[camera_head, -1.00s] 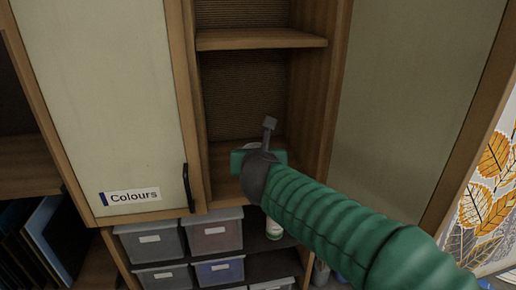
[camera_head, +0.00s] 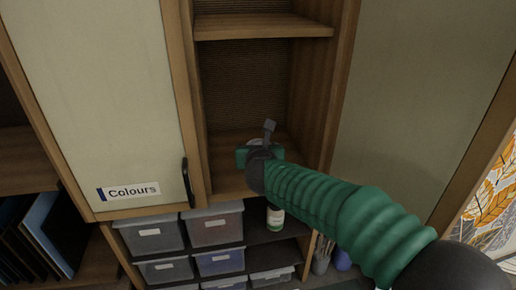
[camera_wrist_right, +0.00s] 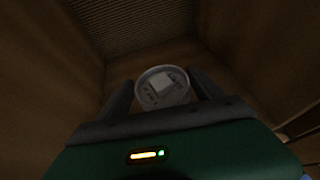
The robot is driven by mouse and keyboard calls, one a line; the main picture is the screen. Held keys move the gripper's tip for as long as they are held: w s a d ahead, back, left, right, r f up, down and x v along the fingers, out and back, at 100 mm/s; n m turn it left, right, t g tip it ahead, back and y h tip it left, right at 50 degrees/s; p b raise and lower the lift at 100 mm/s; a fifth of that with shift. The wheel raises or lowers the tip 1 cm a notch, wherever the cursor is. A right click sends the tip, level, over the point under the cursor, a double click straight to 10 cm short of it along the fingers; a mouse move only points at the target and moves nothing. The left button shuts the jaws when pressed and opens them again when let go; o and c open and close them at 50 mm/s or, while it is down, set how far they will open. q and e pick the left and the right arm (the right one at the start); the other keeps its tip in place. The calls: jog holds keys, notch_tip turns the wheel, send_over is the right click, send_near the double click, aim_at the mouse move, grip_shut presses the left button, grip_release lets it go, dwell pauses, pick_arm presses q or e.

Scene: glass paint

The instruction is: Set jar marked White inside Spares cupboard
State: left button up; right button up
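My right gripper (camera_head: 262,138) reaches into an open wooden cupboard compartment (camera_head: 228,180), just above its floor. In the right wrist view a jar (camera_wrist_right: 162,86) with a round pale lid sits between the two dark fingers, which appear to touch it on both sides. The lid has a lighter square and small marks that I cannot read. In the head view the jar is mostly hidden behind the gripper. I cannot tell whether its base touches the floor. No Spares label is visible. My left gripper is not in view.
A closed cream door marked Colours (camera_head: 105,110) is at left, and another cream panel (camera_head: 425,110) at right. A shelf (camera_head: 262,27) crosses above the gripper. Below are grey bins (camera_head: 150,234), a jar with a green-and-white label (camera_head: 275,218) and brushes in a pot (camera_head: 322,255).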

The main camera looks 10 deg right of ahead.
jog(key=shift+o, duration=0.7)
jog(key=shift+w+f, duration=0.1)
jog(key=shift+w, duration=0.25)
jog(key=shift+s+d+r, duration=0.2)
jog(key=shift+s, duration=0.05)
jog(key=v, duration=1.2)
jog(key=shift+s, duration=0.25)
